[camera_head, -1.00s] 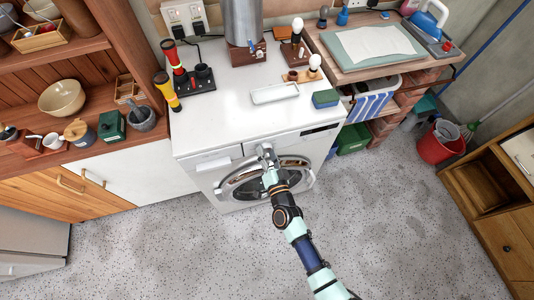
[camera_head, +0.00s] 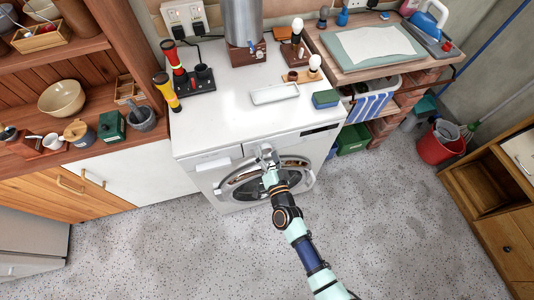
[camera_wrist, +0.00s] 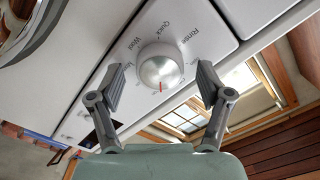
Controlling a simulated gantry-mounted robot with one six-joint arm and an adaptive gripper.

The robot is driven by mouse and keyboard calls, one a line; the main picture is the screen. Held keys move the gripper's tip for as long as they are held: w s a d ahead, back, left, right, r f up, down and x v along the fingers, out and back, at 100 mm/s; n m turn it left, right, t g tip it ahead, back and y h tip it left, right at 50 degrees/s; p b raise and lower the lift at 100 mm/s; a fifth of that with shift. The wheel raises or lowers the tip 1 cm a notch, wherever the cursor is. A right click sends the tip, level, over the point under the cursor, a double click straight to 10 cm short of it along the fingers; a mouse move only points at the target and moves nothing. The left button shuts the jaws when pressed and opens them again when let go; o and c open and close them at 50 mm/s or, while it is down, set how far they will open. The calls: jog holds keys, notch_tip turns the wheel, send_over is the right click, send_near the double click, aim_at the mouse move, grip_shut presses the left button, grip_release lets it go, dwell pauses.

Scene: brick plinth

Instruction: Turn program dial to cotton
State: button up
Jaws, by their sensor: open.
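The program dial (camera_wrist: 160,65) is a round silver knob with a red pointer mark on the washing machine's front panel. In the wrist view the red mark points toward the bottom of the picture, toward my gripper. Printed program labels ring the dial; "Rinse", "Quick" and "Wool" can be made out, others are partly hidden or too small. My gripper (camera_wrist: 160,86) is open, one finger on each side of the dial, with gaps visible. The washing machine (camera_head: 240,122) is white with a round door. In the head view my gripper (camera_head: 265,150) covers the dial.
The round door (camera_head: 240,187) lies just below my gripper. A white tray (camera_head: 274,93) and a blue-green sponge (camera_head: 326,99) lie on the machine's top. A wooden cabinet (camera_head: 60,187) stands at left. The floor (camera_head: 150,255) in front is clear.

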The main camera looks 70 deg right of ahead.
jog(key=shift+s+a, duration=0.1)
jog(key=v, duration=1.1)
jog(key=shift+s+a, duration=0.2)
jog(key=shift+a, duration=0.1)
